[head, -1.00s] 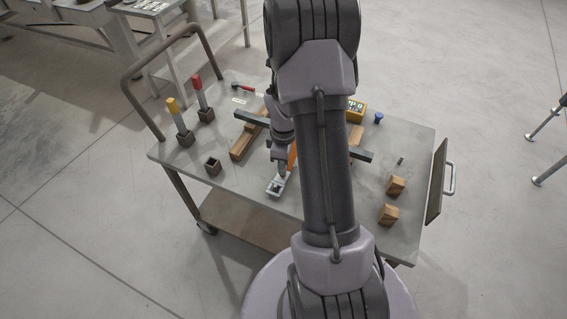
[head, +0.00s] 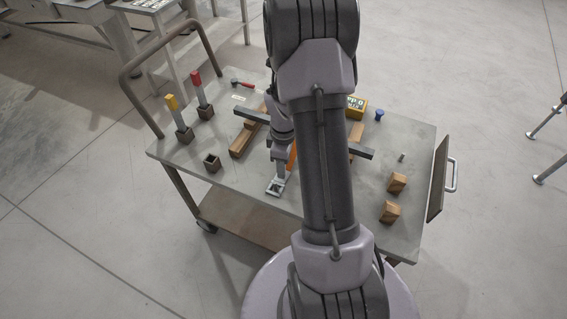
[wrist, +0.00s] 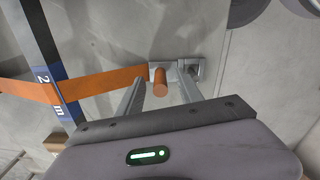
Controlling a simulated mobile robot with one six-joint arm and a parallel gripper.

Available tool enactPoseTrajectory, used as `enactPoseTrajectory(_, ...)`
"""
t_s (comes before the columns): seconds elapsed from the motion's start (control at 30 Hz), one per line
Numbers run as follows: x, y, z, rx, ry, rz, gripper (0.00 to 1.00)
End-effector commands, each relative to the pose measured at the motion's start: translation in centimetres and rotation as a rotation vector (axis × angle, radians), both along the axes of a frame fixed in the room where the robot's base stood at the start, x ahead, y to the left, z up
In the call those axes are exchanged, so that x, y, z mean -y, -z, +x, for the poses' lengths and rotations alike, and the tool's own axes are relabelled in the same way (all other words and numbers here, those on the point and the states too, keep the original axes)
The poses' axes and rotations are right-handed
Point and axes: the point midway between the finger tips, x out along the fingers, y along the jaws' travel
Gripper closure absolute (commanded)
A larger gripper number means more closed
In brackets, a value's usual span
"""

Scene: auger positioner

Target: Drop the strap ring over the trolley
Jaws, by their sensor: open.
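An orange strap (wrist: 95,88) runs from the left edge of the wrist view, across a dark bar (wrist: 45,62) with a blue marked section, towards my gripper. In the head view a short piece of the orange strap (head: 292,155) shows beside my arm. My gripper (wrist: 160,90) is open, with its two grey fingers apart. A short orange peg-like piece (wrist: 160,82) lies between the fingers in the picture; I cannot tell whether it touches them. A grey metal fitting (wrist: 195,70) sits by the fingertips.

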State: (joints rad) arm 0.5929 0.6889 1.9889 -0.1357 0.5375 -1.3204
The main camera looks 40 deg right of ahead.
Motion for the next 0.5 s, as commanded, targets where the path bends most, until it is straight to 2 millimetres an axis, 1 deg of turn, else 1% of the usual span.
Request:
enactPoseTrajectory(0.07,0.0,-0.4,0.0,0.000,0.000,0.000,0.57)
enactPoseTrajectory(0.17,0.0,-2.2,0.1,0.002,0.000,-0.002,0.57)
enactPoseTrajectory(0.27,0.1,-5.3,0.1,0.003,-0.001,-0.003,0.57)
enactPoseTrajectory(0.4,0.1,-9.9,0.1,0.004,0.000,-0.002,0.57)
enactPoseTrajectory(0.5,0.1,-12.9,0.1,0.003,0.000,-0.003,0.57)
